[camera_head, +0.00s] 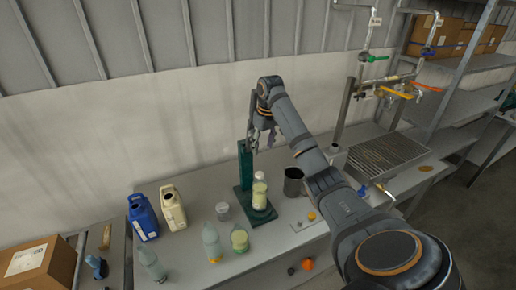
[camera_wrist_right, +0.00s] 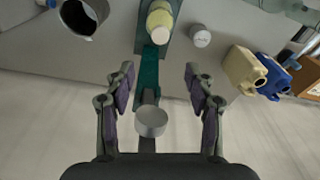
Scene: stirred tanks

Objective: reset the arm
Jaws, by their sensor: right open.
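My right arm reaches in from the lower right of the head view, over the workbench. My right gripper (camera_head: 262,138) is open, high by the top of a green stand (camera_head: 244,165). In the right wrist view its two fingers (camera_wrist_right: 159,85) are spread apart, with the green stand (camera_wrist_right: 149,72) and a grey round cap (camera_wrist_right: 151,121) showing between them. I cannot tell how far below the fingers these are. A bottle with pale yellow liquid (camera_head: 259,192) stands on the stand's base, apart from the gripper. My left gripper is not in view.
On the bench (camera_head: 190,258) are a blue jug (camera_head: 143,218), a cream jug (camera_head: 173,209), a dark metal pot (camera_head: 293,183), a small grey cup (camera_head: 223,211) and bottles of liquid (camera_head: 211,243). A sink grid (camera_head: 388,154) and pipes with valves stand right. The wall is close behind.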

